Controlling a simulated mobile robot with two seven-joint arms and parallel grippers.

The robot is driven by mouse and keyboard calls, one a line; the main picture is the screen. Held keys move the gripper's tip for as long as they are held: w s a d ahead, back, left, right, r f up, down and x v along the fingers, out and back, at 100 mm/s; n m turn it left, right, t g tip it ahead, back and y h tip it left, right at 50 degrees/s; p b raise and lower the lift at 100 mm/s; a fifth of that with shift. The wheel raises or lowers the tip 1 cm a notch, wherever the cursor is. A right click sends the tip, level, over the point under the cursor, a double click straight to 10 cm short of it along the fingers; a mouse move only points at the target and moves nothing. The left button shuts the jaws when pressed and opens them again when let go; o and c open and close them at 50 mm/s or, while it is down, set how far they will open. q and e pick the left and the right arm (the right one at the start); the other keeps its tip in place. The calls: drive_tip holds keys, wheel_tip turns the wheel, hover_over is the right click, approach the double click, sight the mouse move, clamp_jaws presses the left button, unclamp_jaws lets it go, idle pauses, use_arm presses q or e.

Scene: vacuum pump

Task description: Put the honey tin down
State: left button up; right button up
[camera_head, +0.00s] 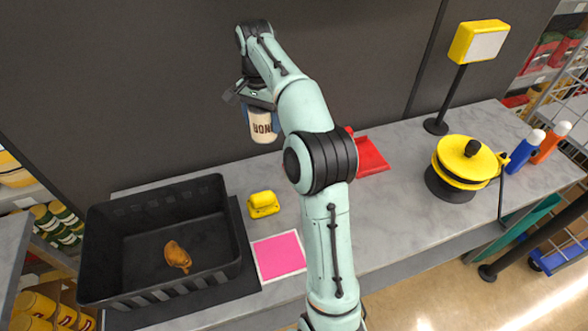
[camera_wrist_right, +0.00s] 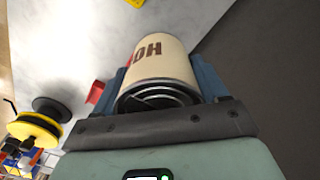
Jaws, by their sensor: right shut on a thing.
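The honey tin (camera_head: 264,126) is a cream cylinder with dark lettering, held in the air in front of the dark back wall. My right gripper (camera_head: 254,108) is shut on it. In the right wrist view the honey tin (camera_wrist_right: 160,65) sits between the blue-grey fingers (camera_wrist_right: 160,90), and its lettering shows in part. The grey marble counter (camera_head: 215,175) lies below the tin. My left gripper is not in view.
A black crate (camera_head: 225,215) with a brown item inside stands at the left. A yellow object (camera_head: 263,204) and a pink square (camera_head: 279,256) lie beside it. A red tray (camera_head: 372,157), a yellow-lidded black pot (camera_head: 462,165) and a yellow post display (camera_head: 478,42) are to the right.

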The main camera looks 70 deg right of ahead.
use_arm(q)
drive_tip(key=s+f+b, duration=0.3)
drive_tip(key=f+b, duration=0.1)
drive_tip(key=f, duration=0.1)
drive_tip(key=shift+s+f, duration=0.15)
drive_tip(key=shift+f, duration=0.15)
use_arm(e)
drive_tip(key=shift+f, duration=9.75)
drive_tip(key=o, duration=1.4)
drive_tip(key=shift+f, duration=0.15)
drive_tip(key=shift+c, duration=0.2)
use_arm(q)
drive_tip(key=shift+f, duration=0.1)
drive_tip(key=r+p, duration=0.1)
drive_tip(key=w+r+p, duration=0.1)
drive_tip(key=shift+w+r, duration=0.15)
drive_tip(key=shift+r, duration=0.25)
use_arm(e)
wheel_tip(320, 180, up, 12)
drive_tip(key=shift+s, duration=0.1)
